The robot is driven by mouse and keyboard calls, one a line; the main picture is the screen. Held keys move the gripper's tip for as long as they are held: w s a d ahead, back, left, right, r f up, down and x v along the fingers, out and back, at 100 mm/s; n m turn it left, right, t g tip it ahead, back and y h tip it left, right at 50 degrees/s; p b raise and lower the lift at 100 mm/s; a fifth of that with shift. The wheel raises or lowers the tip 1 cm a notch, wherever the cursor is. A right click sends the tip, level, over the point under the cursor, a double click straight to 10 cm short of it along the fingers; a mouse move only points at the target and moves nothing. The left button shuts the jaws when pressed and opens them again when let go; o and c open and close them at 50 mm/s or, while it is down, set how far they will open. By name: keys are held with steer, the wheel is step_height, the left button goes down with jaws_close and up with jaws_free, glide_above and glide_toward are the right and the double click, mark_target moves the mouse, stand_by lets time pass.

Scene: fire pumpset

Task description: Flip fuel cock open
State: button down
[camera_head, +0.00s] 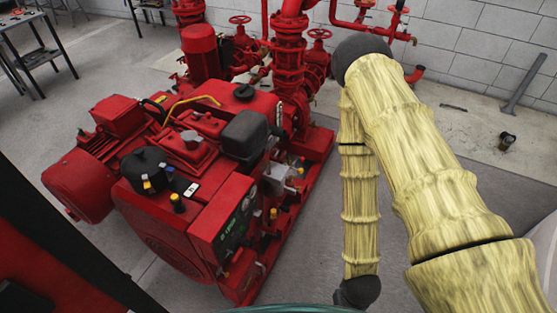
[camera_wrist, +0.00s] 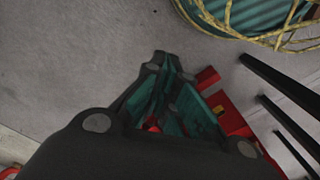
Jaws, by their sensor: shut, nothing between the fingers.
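The red pumpset (camera_head: 200,170) stands left of centre in the head view, with its control panel (camera_head: 240,215) on the side facing right. I cannot pick out the fuel cock in either view. My gripper (camera_wrist: 168,78) shows in the wrist view with dark fingers and teal inner faces. It is shut and empty, over grey floor. A red part (camera_wrist: 226,112) with a small yellow spot lies just right of the fingers, partly hidden by them. In the head view my gripper is out of sight; my arm hangs to the right of the pumpset.
Red pipes and valves (camera_head: 290,60) rise behind the pumpset. A dark-topped table (camera_head: 25,20) stands at the far left. Grey floor (camera_head: 330,215) is clear between the pumpset and my arm. A small dark object (camera_head: 507,141) lies near the wall at the right.

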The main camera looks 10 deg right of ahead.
steer(key=shift+w+d, duration=0.1)
steer(key=w+a+f+m+t+y+b, duration=0.25)
steer(key=w+f+m+t+b, duration=0.25)
steer(key=w+f+b, duration=0.55)
steer(key=w+a+f+m+t+y+b, duration=0.1)
steer(key=w+a+f+m+t+b, duration=0.35)
steer(key=w+b, duration=1.05)
steer(key=w+d+m+t+b, duration=0.3)
steer(key=w+m+b, duration=0.1)
steer(key=w, duration=0.4)
steer(key=w+d+m+t+b, duration=0.2)
steer(key=w+m+b, duration=0.2)
steer(key=w, duration=0.4)
steer(key=w+d+r+m+t+h+b, duration=0.2)
steer(key=w+d+r+m+t+b, duration=0.1)
steer(key=w+d+m+t+b, duration=0.2)
steer(key=w+d+m+b, duration=0.2)
steer(key=w+d+b, duration=0.1)
steer(key=d+b, duration=0.1)
steer(key=shift+r+t+h+b, duration=0.3)
steer(key=shift+r+t+h, duration=0.05)
steer(key=shift+r, duration=0.05)
